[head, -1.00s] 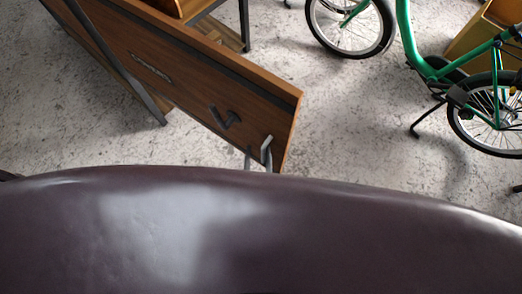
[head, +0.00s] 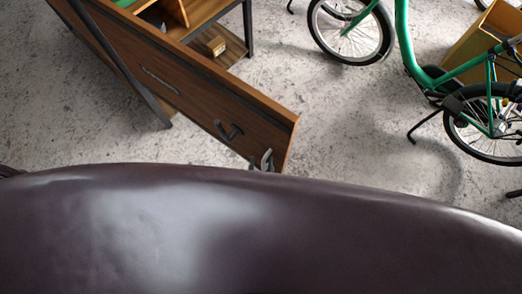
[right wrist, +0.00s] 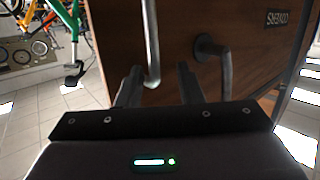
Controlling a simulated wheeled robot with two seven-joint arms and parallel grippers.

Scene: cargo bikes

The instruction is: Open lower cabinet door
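The wooden cabinet door (head: 190,90) stands swung out from the cabinet (head: 205,12), running diagonally across the upper left of the head view. A dark bent handle (head: 228,130) sits on its face near the free end; it also shows in the right wrist view (right wrist: 226,65). My right gripper (head: 262,160) is at the door's free end, beside the handle. Its fingers (right wrist: 158,85) are apart, close to the door face. A pale curved bar (right wrist: 151,45) shows between them; I cannot tell whether they touch it. My left gripper is not in view.
Concrete floor (head: 345,125) is clear between door and bike. A dark rounded surface fills the foreground.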

